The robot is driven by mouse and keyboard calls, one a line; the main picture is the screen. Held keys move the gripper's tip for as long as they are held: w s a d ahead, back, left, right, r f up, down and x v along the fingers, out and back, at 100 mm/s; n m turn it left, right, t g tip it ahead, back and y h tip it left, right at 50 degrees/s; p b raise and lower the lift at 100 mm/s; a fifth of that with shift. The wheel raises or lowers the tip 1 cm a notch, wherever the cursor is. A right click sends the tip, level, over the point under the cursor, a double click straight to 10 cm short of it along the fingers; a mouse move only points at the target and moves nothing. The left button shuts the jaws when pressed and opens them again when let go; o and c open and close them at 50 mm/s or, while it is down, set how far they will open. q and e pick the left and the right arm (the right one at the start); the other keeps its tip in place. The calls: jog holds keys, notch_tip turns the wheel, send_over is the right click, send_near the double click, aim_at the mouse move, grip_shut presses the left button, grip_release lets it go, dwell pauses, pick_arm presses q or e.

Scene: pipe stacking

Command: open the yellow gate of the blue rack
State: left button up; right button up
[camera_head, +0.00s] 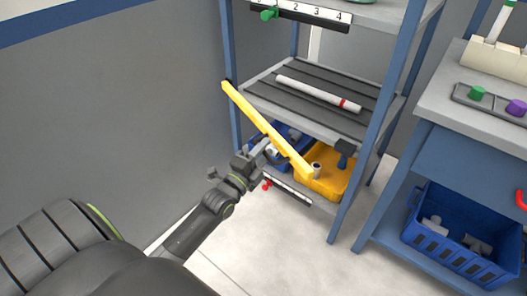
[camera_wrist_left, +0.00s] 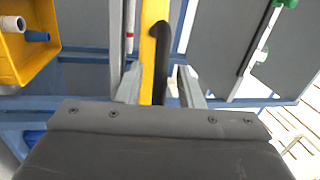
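The blue rack (camera_head: 391,80) has grey shelves. Its yellow gate (camera_head: 262,125) is a long bar that runs from the left front post down to the right, standing out at a slant across the front of the middle shelf. My left gripper (camera_head: 264,148) is beside the bar's lower half. In the left wrist view the yellow gate (camera_wrist_left: 149,45) and a dark curved handle (camera_wrist_left: 160,62) lie between the spread fingers of the left gripper (camera_wrist_left: 160,90), with a gap at the right finger. My right gripper is in neither view.
A white pipe with a red band (camera_head: 315,93) lies on the middle shelf (camera_head: 290,105). A yellow bin (camera_head: 327,183) and a blue bin are below it. A workbench (camera_head: 470,100) and a blue crate (camera_head: 450,258) stand at the right. Floor in front is clear.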

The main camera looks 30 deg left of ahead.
pick_arm(q)
jog(key=shift+c, duration=0.2)
grip_shut()
jog(key=shift+s+a, duration=0.1)
